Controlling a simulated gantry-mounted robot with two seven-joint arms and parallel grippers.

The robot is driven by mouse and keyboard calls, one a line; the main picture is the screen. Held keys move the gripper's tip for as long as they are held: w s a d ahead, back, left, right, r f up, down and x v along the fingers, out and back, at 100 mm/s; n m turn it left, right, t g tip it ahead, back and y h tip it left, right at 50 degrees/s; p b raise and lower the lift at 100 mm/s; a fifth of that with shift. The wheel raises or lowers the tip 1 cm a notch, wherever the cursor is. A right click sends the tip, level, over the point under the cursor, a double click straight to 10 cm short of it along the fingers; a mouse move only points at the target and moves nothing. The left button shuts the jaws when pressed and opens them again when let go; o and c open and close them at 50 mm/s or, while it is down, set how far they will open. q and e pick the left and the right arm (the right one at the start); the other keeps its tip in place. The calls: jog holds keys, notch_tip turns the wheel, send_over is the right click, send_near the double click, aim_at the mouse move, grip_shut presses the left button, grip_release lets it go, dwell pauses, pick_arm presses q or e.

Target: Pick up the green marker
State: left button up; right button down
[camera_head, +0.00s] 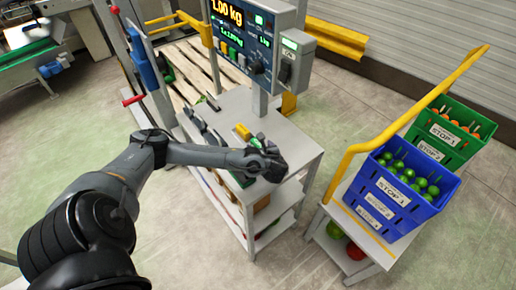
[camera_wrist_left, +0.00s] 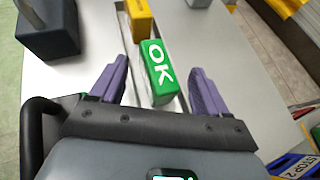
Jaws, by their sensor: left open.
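The green marker (camera_wrist_left: 157,70) is a block with white "OK" lettering, lying in a shallow tray (camera_wrist_left: 128,50) on the grey bench. It shows small in the head view (camera_head: 256,143), partly hidden by my left gripper (camera_head: 270,155). In the left wrist view my left gripper (camera_wrist_left: 160,82) is open, with one purple finger on each side of the marker's near part. The fingers look apart from the marker; their height over it is hard to tell. My right gripper is in neither view.
A yellow block (camera_wrist_left: 138,17) lies just beyond the marker, also in the head view (camera_head: 243,131). A dark block (camera_wrist_left: 48,28) stands at the left. A cart with blue (camera_head: 400,205) and green crates stands at the right.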

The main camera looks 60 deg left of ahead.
pick_arm(q)
jog(key=shift+a, duration=0.1)
jog(key=c, duration=1.3)
jog(key=shift+c, duration=0.3)
jog(key=shift+r, duration=0.1)
